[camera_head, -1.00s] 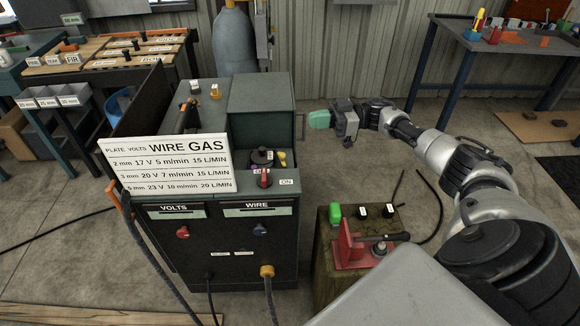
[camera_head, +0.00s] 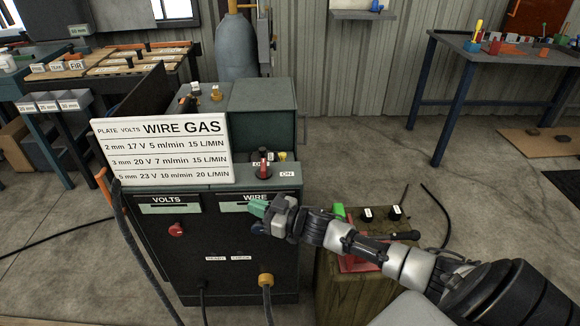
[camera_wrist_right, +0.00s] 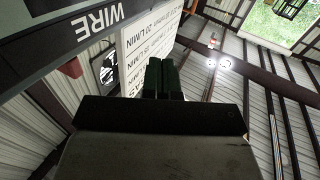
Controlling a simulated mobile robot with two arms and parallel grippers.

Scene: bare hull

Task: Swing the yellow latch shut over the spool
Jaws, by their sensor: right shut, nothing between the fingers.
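The welding machine (camera_head: 215,248) stands in front of me. On its top, behind the front edge, a small yellow piece (camera_head: 283,156) shows beside a red-topped switch; it may be the latch, but its position cannot be made out. The spool is mostly hidden behind the front edge. My right gripper (camera_head: 256,208) is shut and empty, its green fingertips in front of the panel marked WIRE, below the top edge. Whether they touch the panel cannot be told. The shut fingers (camera_wrist_right: 161,79) also show in the right wrist view. My left gripper is out of view.
A white settings board (camera_head: 162,152) stands on the machine's left front. A stump (camera_head: 345,285) with a red clamp stands under my right forearm. Hoses hang from the front panel.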

